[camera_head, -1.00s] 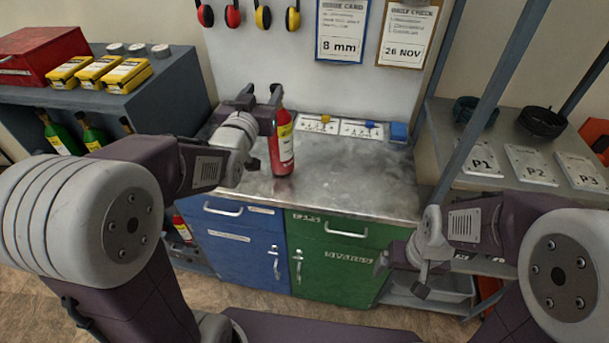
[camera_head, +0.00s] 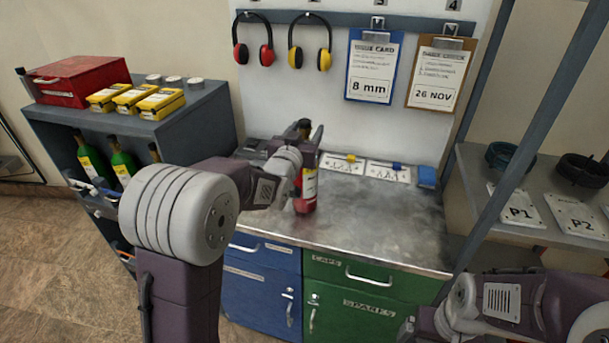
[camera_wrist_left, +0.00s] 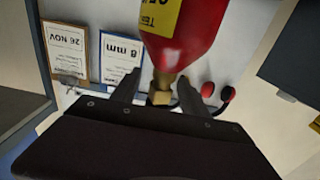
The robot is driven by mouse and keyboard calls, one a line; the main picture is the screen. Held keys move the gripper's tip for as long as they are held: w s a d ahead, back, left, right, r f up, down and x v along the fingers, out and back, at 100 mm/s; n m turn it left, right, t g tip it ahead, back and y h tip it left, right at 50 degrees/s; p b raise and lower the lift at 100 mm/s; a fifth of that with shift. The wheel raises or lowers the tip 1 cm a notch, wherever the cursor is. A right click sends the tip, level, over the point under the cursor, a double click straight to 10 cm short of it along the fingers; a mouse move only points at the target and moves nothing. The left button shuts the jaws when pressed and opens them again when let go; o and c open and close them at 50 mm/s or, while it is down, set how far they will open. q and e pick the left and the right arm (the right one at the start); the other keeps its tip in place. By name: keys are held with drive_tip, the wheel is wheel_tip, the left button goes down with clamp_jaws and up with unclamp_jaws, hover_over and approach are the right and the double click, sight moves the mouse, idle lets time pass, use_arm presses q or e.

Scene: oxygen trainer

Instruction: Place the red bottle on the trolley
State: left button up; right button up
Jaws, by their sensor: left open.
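The red bottle (camera_head: 305,195) has a yellow label and dark neck and stands upright on the steel worktop (camera_head: 385,215). My left gripper (camera_head: 296,143) is at its neck, with the jaws open. In the left wrist view the red bottle (camera_wrist_left: 184,40) appears upside down. Its brass-coloured neck fitting lies between the two fingers of the left gripper (camera_wrist_left: 158,92), with a gap visible to each side. My right arm is at the lower right in the head view. Its gripper is mostly cut off by the bottom edge. I cannot make out a trolley.
Left is a grey shelf unit (camera_head: 185,125) with a red toolbox (camera_head: 78,80), yellow boxes (camera_head: 135,98) and green bottles (camera_head: 122,160). Cards (camera_head: 342,163) and a blue block (camera_head: 427,177) lie behind the bottle. A rack post (camera_head: 515,165) stands right. The worktop's right part is clear.

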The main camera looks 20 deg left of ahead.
use_arm(q)
drive_tip(key=shift+w+f, duration=0.15)
drive_tip(key=shift+w, duration=0.95)
drive_tip(key=shift+s, duration=0.15)
drive_tip(key=c, duration=0.4)
clamp_jaws()
drive_tip(key=shift+r, duration=0.3)
